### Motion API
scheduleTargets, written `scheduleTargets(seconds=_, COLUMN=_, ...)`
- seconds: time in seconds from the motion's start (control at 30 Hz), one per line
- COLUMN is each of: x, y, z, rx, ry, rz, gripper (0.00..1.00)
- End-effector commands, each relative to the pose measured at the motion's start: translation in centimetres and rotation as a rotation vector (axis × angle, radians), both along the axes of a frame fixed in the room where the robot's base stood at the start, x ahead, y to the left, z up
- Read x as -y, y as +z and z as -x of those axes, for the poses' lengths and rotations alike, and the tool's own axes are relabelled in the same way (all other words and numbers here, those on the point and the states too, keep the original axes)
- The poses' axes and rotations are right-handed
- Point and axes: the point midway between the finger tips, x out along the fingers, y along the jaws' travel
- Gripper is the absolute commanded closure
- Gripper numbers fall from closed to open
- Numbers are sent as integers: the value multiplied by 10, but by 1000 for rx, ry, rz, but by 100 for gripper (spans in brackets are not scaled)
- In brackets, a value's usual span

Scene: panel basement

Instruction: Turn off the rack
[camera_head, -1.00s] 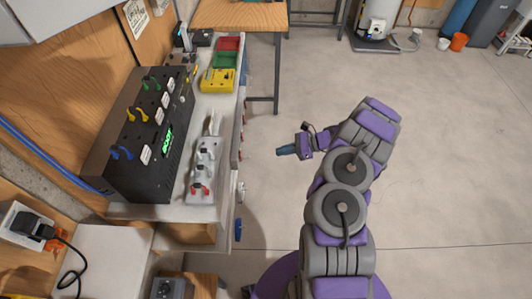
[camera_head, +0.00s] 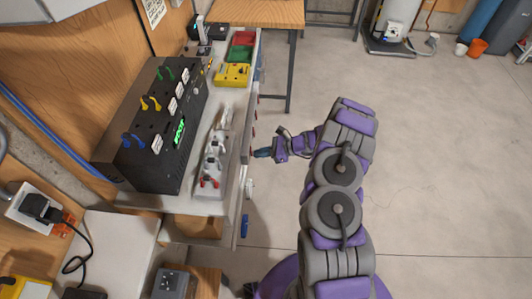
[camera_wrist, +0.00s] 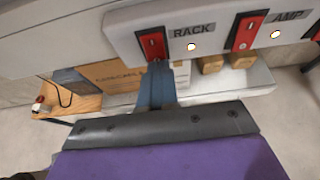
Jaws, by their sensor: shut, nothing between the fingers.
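The red rocker switch beside the RACK label (camera_wrist: 152,44) is set in a black frame on a pale panel, near the top centre of the wrist view. A small round white light (camera_wrist: 191,46) glows under that label. My gripper (camera_wrist: 157,66) is shut and empty, its blue fingertips just below the RACK switch; I cannot tell whether they touch it. In the head view my gripper (camera_head: 262,153) is beside the front edge of the bench, where small red switches (camera_head: 252,130) show in a row.
A second red switch by the AMP label (camera_wrist: 246,32) sits to the right with its own lit light (camera_wrist: 275,33). On the bench stand a black unit with coloured plugs (camera_head: 165,130), a power strip (camera_head: 215,150) and a yellow box (camera_head: 232,75).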

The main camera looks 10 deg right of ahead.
Motion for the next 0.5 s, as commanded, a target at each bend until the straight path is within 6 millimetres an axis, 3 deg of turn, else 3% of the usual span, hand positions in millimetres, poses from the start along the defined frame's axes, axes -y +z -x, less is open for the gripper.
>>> scheduleTargets(seconds=0.5, x=-4, y=-2, z=-1, rx=14, ry=0, rz=-48, gripper=100)
